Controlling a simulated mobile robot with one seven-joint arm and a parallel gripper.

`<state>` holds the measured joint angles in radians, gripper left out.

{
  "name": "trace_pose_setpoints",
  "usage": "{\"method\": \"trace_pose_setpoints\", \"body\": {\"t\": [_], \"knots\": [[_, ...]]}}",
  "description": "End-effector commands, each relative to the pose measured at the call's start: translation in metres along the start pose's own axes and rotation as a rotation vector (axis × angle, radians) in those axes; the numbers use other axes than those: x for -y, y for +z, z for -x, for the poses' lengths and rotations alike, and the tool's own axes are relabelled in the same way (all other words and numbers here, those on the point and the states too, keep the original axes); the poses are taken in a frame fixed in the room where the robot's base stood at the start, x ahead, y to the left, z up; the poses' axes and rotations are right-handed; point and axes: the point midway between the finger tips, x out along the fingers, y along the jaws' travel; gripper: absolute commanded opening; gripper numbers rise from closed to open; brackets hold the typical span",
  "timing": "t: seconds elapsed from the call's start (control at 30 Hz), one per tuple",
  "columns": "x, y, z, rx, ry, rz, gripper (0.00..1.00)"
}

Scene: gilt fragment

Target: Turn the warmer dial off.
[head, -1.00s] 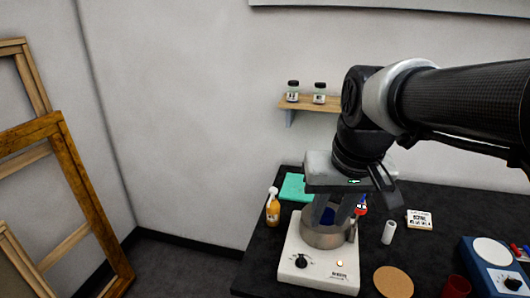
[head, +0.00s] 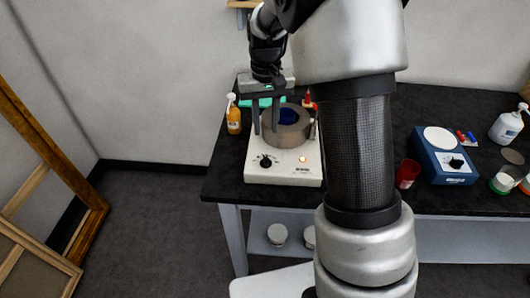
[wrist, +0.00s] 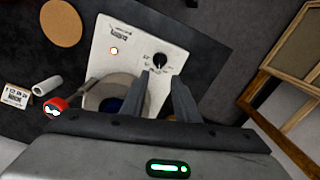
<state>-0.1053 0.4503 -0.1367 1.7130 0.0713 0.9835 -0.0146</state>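The warmer (head: 287,177) is a white box at the table's left front corner, with a black dial (head: 266,161) on its front left. The dial also shows in the wrist view (wrist: 160,60); its exact setting is too small to read. A small amber light (head: 303,159) glows on the warmer. A metal pot (head: 290,131) with dark blue contents stands on top. My gripper (head: 265,132) is open and empty, pointing down beside the pot, behind and above the dial. In the wrist view its two fingers (wrist: 161,76) are apart, with the dial just beyond their tips.
An orange spray bottle (head: 233,116) stands left of the warmer. A red cup (head: 407,174) and a blue device (head: 440,155) stand to the right. In the wrist view, a cork disc (wrist: 61,22) and white cylinder (wrist: 47,86) lie near the warmer.

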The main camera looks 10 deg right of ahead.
Motion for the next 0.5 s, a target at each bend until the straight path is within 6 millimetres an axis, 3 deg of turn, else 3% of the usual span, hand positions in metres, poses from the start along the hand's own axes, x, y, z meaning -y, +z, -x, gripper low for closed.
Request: {"method": "trace_pose_setpoints", "body": {"t": [0.3, 0.5], "knots": [[0.0, 0.001, -0.071, 0.004, 0.001, 0.0, 0.28], [0.0, 0.001, -0.103, 0.003, 0.0, 0.0, 0.28]]}}
